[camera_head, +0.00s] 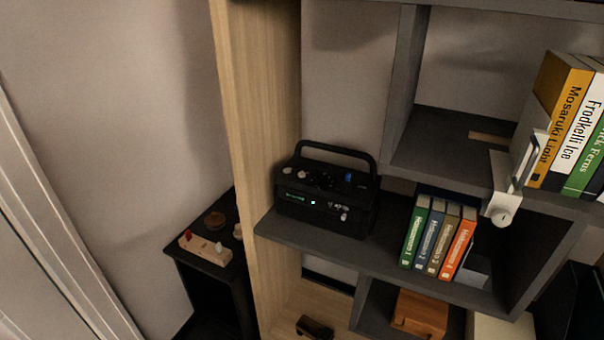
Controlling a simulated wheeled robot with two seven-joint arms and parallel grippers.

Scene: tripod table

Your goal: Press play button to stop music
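A black radio-like music player (325,200) with a raised carry handle stands on the dark middle shelf, against the wooden side panel. Its top carries light knobs at the left and a blue knob (348,177) at the right. Its front shows a small lit green display (294,197), a bright light (313,203) and small light controls at the right. I cannot tell which control is the play button. Neither of my grippers shows in the head view.
Several upright books (437,236) stand right of the player on the same shelf (300,241). A white fixture (502,190) hangs at the upper shelf's edge beside larger books (562,118). A small black table (217,257) stands at the left. Bare wall lies left of the wooden panel (256,120).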

